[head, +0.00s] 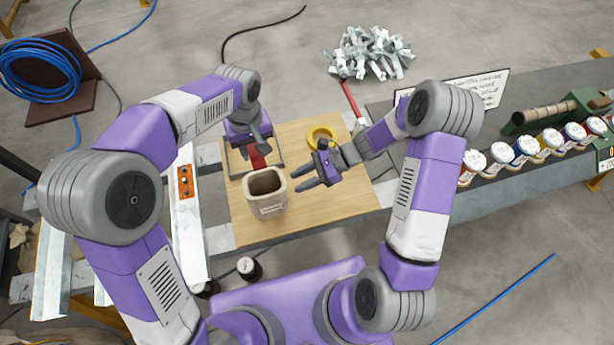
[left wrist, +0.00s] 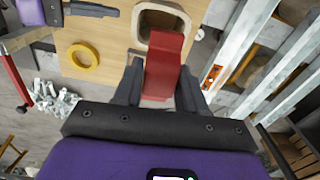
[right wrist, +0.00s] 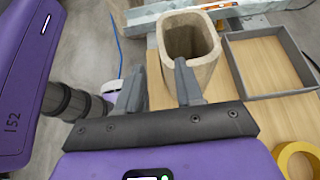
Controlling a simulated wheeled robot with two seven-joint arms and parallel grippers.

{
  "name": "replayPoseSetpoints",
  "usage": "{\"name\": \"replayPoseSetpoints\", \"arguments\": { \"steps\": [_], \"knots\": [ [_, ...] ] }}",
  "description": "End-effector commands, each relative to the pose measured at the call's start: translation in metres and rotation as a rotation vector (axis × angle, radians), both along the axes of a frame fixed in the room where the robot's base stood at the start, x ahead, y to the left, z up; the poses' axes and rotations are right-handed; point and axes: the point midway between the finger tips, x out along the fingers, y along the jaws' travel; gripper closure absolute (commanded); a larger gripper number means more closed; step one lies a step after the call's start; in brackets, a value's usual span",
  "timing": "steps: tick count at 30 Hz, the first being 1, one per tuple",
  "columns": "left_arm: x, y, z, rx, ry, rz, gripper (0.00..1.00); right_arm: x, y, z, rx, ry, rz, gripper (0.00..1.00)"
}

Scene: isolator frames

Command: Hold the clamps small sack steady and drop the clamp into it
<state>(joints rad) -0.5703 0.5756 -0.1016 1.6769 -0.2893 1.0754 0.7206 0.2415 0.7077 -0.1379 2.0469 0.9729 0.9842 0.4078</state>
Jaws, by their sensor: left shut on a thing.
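The small beige sack (head: 266,206), open at the top with a label on its front, stands upright on the wooden board. It also shows in the right wrist view (right wrist: 205,70). My left gripper (head: 257,150) is shut on a red block-shaped piece, perhaps the clamp (left wrist: 167,62), behind the sack in the head view. My right gripper (head: 296,180) is open just right of the sack, its fingertips pointing at the sack's wall. Its fingers (right wrist: 160,85) are apart with nothing between them; whether one touches the sack I cannot tell.
A shallow grey tray (right wrist: 232,70) lies behind the sack, with a yellow ring (head: 322,131) to its right. A pile of silvery metal pieces (head: 368,52) lies at the back. Several jars (head: 500,153) line the right bench. The front of the board (head: 310,212) is clear.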

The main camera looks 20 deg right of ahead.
Motion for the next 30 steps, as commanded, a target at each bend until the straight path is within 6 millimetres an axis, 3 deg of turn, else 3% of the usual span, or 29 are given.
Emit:
{"name": "replayPoseSetpoints", "arguments": {
  "steps": [9, 15, 21, 30],
  "knots": [
    [0.0, 0.0, 0.001, -0.001, -0.001, 0.0, 1.0, -0.002, 0.055, -0.031, -0.001, 0.004, 0.006, 0.64],
    [0.0, 0.0, 0.001, -0.001, -0.001, 0.0, 1.0, -0.002, 0.08, -0.044, -0.002, 0.002, 0.005, 0.64],
    [0.0, 0.0, 0.0, -0.001, -0.001, 0.0, 1.0, -0.001, 0.091, -0.05, -0.002, 0.0, 0.004, 0.64],
    [0.0, 0.0, 0.001, -0.001, -0.001, 0.0, 1.0, -0.001, 0.091, -0.05, -0.003, 0.0, 0.004, 0.67]
  ]
}}
